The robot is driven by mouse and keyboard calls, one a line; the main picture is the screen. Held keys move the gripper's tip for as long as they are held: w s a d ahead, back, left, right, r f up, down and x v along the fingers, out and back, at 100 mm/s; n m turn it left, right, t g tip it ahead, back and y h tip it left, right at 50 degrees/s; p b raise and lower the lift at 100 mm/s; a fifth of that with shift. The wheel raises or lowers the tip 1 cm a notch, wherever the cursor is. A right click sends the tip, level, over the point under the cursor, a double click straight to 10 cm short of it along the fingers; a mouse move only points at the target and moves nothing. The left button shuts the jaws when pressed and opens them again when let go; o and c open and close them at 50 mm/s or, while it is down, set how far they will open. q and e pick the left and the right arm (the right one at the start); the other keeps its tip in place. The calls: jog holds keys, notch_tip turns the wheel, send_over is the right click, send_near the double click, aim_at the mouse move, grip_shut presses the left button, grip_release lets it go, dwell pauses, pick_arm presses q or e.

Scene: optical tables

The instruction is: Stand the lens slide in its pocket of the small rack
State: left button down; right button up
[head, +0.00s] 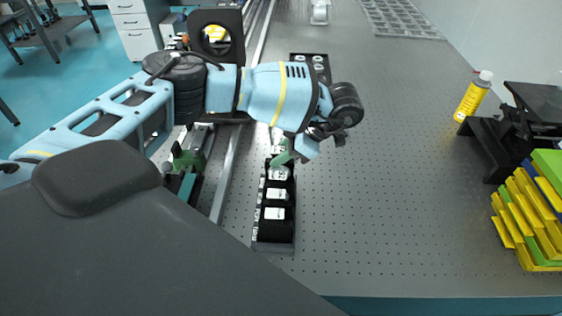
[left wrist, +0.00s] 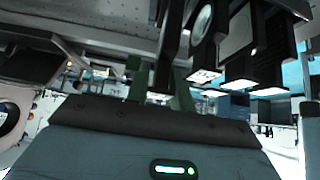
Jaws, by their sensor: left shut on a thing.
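My left gripper (head: 284,158) reaches down over the far part of the small black rack (head: 273,246) in the head view. Its green fingers also show in the left wrist view (left wrist: 160,88). They are shut on the lens slide (left wrist: 172,40), which looks like a dark, narrow plate seen nearly edge-on. Arm and fingers hide most of the slide in the head view. I cannot tell whether it is seated in a pocket or just above. Other dark slides (left wrist: 240,45) stand beside it in the left wrist view, one with a round lens (left wrist: 203,22). My right gripper is not in view.
A metal rail (head: 231,165) runs along the rack's left. A black plate with round parts (head: 318,62) lies beyond my arm. A yellow bottle (head: 474,97), a black stand (head: 491,140) and stacked yellow and green pieces (head: 530,215) are at right. The perforated table (head: 400,180) between is clear.

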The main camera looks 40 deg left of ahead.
aim_at(280, 167)
pick_arm(q)
notch_tip(280, 167, down, 3)
jog(key=shift+r, duration=0.1)
jog(key=shift+f+b, duration=0.25)
jog(key=shift+b, duration=0.05)
jog(key=c, duration=1.5)
grip_release()
jog(key=shift+r, duration=0.1)
